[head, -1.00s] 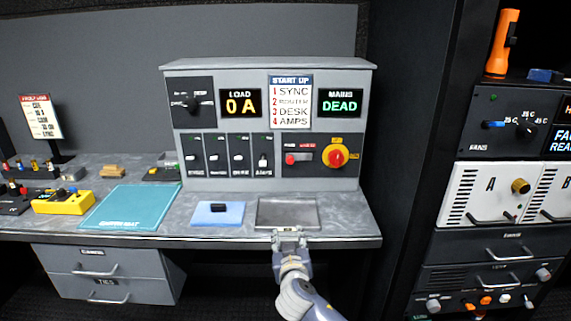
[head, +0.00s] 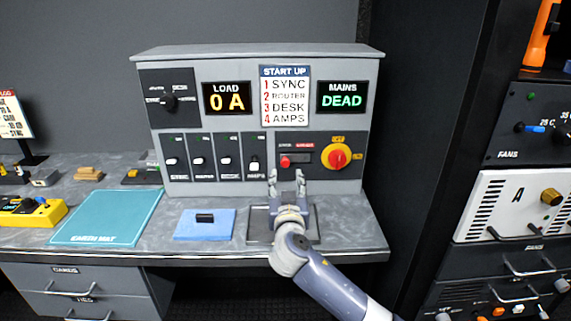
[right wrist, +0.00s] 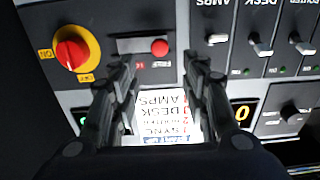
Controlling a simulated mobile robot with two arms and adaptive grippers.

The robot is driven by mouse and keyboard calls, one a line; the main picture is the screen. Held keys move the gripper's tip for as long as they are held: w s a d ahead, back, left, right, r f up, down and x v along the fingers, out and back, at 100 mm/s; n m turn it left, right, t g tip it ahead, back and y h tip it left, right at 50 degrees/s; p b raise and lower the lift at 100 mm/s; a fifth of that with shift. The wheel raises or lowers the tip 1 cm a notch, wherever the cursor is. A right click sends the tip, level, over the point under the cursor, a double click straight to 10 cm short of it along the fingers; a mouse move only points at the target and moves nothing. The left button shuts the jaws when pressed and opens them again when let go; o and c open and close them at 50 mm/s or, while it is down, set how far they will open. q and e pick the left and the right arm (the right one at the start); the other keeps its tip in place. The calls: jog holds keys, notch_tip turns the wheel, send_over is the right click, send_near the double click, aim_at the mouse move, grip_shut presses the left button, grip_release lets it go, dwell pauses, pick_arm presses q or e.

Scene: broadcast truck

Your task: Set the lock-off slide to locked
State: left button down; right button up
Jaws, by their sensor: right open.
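The lock-off slide has a red knob (head: 285,161) in a short dark slot on the panel's lower right. In the head view the knob sits at the slot's left end, with a red label above to its right. The knob also shows in the upside-down right wrist view (right wrist: 159,47). My right gripper (head: 286,178) is open and empty, fingers pointing up just below the knob. In the right wrist view (right wrist: 158,75) its fingers frame the slide area, with no contact visible. My left gripper is out of view.
A red rotary switch (head: 336,156) on a yellow plate is right of the slide. Several white-tipped breaker levers (head: 226,160) are to its left. The MAINS display (head: 341,97) reads DEAD. A grey tray (head: 258,225) and a blue pad (head: 218,226) lie on the desk below.

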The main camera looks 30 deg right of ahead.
aim_at(285, 163)
jog(key=x, duration=0.5)
jog(key=shift+p, duration=0.4)
jog(key=x, duration=0.2)
jog(key=shift+w+d, duration=0.25)
jog(key=shift+w, duration=0.05)
jog(key=shift+w+d, duration=0.1)
jog(key=shift+w, duration=0.1)
jog(key=shift+w+d+f, duration=0.1)
jog(key=shift+w, duration=0.1)
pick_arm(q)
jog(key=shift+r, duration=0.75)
